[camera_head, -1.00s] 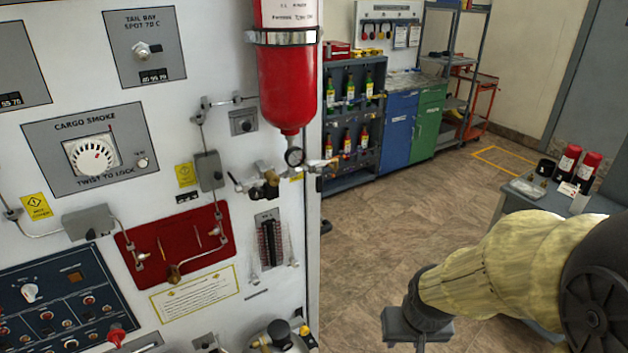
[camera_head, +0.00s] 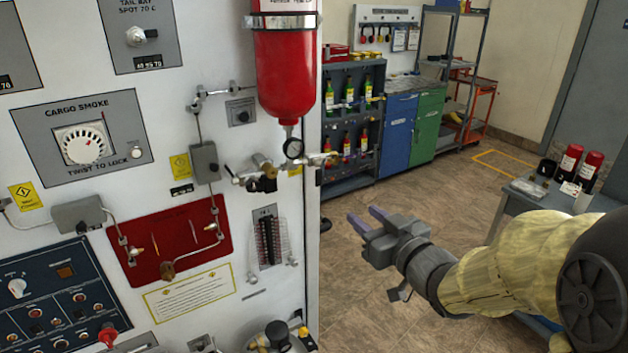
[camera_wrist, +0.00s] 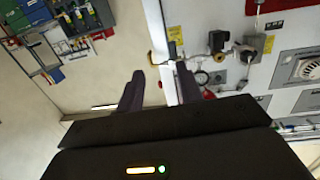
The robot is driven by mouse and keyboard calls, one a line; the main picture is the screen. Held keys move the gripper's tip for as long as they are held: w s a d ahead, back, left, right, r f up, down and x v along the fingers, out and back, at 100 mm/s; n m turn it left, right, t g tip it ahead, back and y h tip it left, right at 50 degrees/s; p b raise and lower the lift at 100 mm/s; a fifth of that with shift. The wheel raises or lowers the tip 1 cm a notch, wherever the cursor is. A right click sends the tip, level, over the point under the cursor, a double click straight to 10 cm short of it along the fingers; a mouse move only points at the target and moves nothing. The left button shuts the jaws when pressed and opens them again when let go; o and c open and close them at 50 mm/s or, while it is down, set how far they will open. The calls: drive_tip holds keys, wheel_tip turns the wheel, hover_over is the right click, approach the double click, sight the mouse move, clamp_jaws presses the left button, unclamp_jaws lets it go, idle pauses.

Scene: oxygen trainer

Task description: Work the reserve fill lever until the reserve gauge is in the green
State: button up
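My gripper (camera_head: 364,217) is open and empty, in free air to the right of the white panel's edge. Its two fingers (camera_wrist: 160,72) are spread apart in the wrist view. A small round gauge (camera_head: 294,148) hangs below the red bottle on the panel; its reading is too small to tell. Brass and black valve fittings (camera_head: 264,172) sit beside it, and also show in the wrist view (camera_wrist: 219,42). At the bottom edge is a black-knobbed fitting with yellow parts (camera_head: 278,336), partly cut off. I cannot tell which part is the reserve fill lever; no label for it is readable.
The white panel (camera_head: 165,95) fills the left, with a red bottle (camera_head: 287,85) standing out from it. A grey table (camera_head: 525,205) with red cylinders is at right, near my arm. Shelves and cabinets (camera_head: 427,122) stand behind. The floor between is clear.

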sight(320, 180)
drive_tip(key=shift+s+a+r+n+y, duration=0.4)
drive_tip(key=shift+a+r+y, duration=0.1)
drive_tip(key=shift+r+y, duration=0.2)
drive_tip(key=shift+w, duration=0.1)
drive_tip(key=p+x, duration=0.3)
drive_tip(key=x, duration=1.4)
drive_tip(key=shift+w+a, duration=0.15)
drive_tip(key=shift+c, duration=0.5)
clamp_jaws()
